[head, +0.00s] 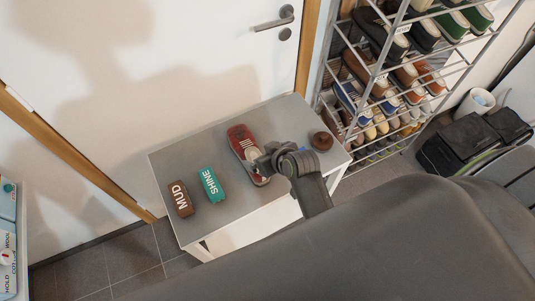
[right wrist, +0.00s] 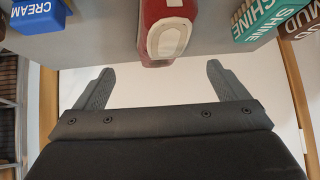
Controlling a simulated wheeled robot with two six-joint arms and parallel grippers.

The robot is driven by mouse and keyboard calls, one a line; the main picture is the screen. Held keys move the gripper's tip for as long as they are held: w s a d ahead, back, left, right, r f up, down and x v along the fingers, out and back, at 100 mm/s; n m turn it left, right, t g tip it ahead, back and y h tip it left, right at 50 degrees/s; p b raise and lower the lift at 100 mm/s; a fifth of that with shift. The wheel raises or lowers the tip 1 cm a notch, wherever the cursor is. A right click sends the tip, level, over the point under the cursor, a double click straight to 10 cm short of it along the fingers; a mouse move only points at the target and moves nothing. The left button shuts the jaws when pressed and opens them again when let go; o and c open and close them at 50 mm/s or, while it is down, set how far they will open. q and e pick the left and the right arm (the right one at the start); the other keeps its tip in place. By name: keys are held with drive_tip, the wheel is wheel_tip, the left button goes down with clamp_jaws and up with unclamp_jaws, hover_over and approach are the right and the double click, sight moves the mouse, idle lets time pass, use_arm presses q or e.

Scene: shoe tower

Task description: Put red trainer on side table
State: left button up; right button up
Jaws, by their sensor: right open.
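The red trainer (head: 238,136) lies on the grey side table (head: 217,135), near its middle, with its pale part towards my right gripper. In the right wrist view the trainer (right wrist: 165,30) shows at the top, in line with the gap between the fingers. My right gripper (head: 260,165) is at the trainer's near end in the head view and hides part of it. In the right wrist view its fingers (right wrist: 159,72) are wide apart with nothing held between them. My left gripper is in neither view.
A teal SHINE box (head: 212,185) and brown MUD box (head: 180,198) stand left of the trainer. A dark round item (head: 322,141) is to the right. A blue CREAM box (right wrist: 38,15) shows in the wrist view. A shoe rack (head: 372,95) stands behind right.

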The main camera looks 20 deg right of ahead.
drive_tip(key=shift+v, duration=0.95)
drive_tip(key=s+d+r+m+g+h, duration=0.1)
drive_tip(key=s+d+r+g+h, duration=0.15)
drive_tip(key=s+d, duration=0.65)
drive_tip(key=s+d+r+m+g+h, duration=0.1)
drive_tip(key=s+d+m+g+h, duration=0.2)
drive_tip(key=s, duration=0.9)
wheel_tip(320, 180, down, 25)
drive_tip(key=d+n+y, duration=0.1)
drive_tip(key=d+y, duration=0.1)
drive_tip(key=d, duration=0.1)
drive_tip(key=s+a+f+g, duration=0.1)
drive_tip(key=s+f+g, duration=0.1)
drive_tip(key=s+f, duration=1.3)
drive_tip(key=shift+a, duration=0.35)
